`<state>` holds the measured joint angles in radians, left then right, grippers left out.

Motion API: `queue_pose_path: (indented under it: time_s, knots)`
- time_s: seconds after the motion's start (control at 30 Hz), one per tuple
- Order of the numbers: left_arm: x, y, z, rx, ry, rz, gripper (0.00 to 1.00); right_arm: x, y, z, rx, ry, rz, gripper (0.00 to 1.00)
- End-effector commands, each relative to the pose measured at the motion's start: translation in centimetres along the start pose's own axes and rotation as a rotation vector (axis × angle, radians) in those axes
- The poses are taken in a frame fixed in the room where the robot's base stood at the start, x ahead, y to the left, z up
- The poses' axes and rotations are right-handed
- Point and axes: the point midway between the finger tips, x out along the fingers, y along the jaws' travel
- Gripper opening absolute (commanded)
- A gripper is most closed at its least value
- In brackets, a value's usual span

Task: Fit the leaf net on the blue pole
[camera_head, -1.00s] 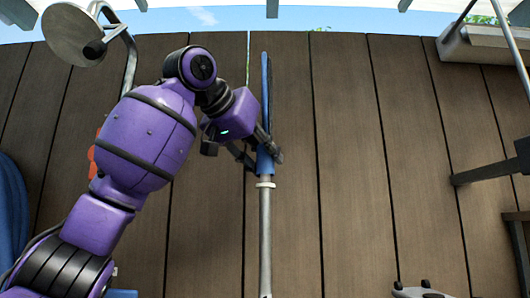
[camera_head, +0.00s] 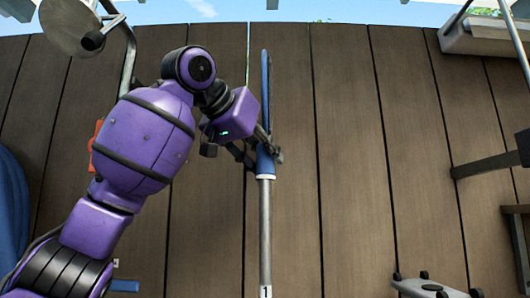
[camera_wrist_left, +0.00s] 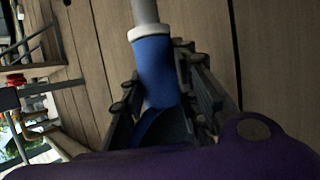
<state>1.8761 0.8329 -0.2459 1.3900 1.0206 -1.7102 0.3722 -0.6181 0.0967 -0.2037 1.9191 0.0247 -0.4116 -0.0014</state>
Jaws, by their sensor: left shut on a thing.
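My left gripper (camera_head: 262,152) is shut on the blue sleeve (camera_head: 265,163) of a blue piece taken to be the leaf net (camera_head: 265,85). Its upper part shows as a narrow upright blue strip. Below the sleeve, the straight grey pole (camera_head: 265,235) runs to the bottom edge, in line with it. A white collar (camera_head: 265,177) sits against the sleeve's lower end. The left wrist view shows the sleeve (camera_wrist_left: 155,65) between the dark fingers (camera_wrist_left: 160,100), with the collar (camera_wrist_left: 148,32) against it. How deep the pole goes in is hidden. My right gripper is not in view.
The wooden deck (camera_head: 345,160) is bare around the pole. A round grey disc on a bent tube (camera_head: 75,25) is at upper left, a grey trough (camera_head: 485,35) at upper right. Dark bars (camera_head: 490,166) stand at right; a grey piece (camera_head: 430,287) is at lower right.

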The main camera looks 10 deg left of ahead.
Motion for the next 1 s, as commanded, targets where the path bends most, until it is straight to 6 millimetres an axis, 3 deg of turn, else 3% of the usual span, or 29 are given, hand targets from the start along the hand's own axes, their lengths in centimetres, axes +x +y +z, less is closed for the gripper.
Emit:
queue_pose_path:
  time_s: [0.33,0.37,0.5,0.73,0.9,1.0]
  knots:
    - [-0.15,0.03,-0.12,0.0,0.003,0.0,0.0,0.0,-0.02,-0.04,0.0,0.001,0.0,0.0]
    - [-0.15,0.03,-0.12,0.0,0.003,0.0,0.31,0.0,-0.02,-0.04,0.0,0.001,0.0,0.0]
    - [-0.14,0.03,-0.11,0.0,0.003,0.0,0.49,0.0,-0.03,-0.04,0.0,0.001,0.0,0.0]
    - [-0.1,0.03,-0.08,0.0,0.002,0.0,0.5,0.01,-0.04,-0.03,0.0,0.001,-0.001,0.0]
    - [-0.05,0.02,-0.03,0.0,0.0,0.0,0.69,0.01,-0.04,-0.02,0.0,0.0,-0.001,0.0]
    - [-0.05,0.02,-0.03,0.0,0.0,0.0,0.69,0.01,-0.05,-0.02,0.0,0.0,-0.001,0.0]
